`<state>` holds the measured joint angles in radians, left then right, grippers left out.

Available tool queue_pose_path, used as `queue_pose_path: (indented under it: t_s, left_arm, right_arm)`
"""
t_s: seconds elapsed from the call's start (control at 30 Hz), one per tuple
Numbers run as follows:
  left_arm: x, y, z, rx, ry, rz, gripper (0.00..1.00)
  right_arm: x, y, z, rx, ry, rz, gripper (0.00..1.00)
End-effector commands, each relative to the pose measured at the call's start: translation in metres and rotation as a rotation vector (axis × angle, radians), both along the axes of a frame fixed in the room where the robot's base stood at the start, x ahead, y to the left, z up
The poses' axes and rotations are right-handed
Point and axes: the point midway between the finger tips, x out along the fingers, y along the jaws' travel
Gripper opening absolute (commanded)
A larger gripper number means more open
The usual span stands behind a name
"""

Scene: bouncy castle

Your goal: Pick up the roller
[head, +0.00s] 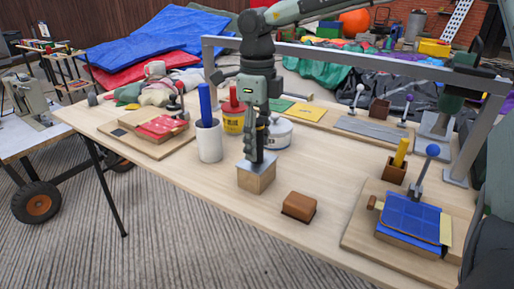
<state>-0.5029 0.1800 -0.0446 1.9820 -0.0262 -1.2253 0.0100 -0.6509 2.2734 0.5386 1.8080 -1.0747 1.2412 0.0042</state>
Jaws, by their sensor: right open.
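My right gripper (257,150) points straight down over the middle of the table, directly above a light wooden block (256,179). It is open. A grey metal piece (264,164) stands at the top of the block, close to the fingertips; I cannot tell whether they touch it. The roller cannot be picked out for certain. A small brown cylinder (375,202) lies at the left edge of the blue pad on the right and may be a roller's end or a handle. My left gripper is not in view.
A white cup (209,140) with a blue stick stands left of my gripper; a white lidded pot (278,134) stands behind. A brown block (299,207) lies in front. Right, a board (361,239) carries the blue pad (413,215). A grey frame (350,59) spans the back.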

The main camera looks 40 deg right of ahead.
Motion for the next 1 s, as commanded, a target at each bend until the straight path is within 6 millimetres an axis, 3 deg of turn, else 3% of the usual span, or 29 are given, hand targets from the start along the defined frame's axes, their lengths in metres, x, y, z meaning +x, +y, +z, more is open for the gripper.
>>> queue_pose_path:
  t_s: [0.17, 0.57, 0.87, 1.0]
  left_arm:
    - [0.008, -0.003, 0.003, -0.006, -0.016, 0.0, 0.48]
    - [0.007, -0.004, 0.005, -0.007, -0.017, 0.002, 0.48]
    - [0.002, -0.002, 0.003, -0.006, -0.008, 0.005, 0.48]
    - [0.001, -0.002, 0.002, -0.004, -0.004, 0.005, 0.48]
  right_arm:
    - [0.0, 0.0, 0.0, 0.001, -0.001, 0.0, 0.49]
    - [0.0, 0.0, 0.0, 0.0, -0.001, 0.0, 0.0]
    - [0.001, 0.0, 0.004, 0.0, -0.004, 0.0, 0.0]
    - [0.002, 0.0, 0.022, -0.002, -0.007, 0.001, 0.0]
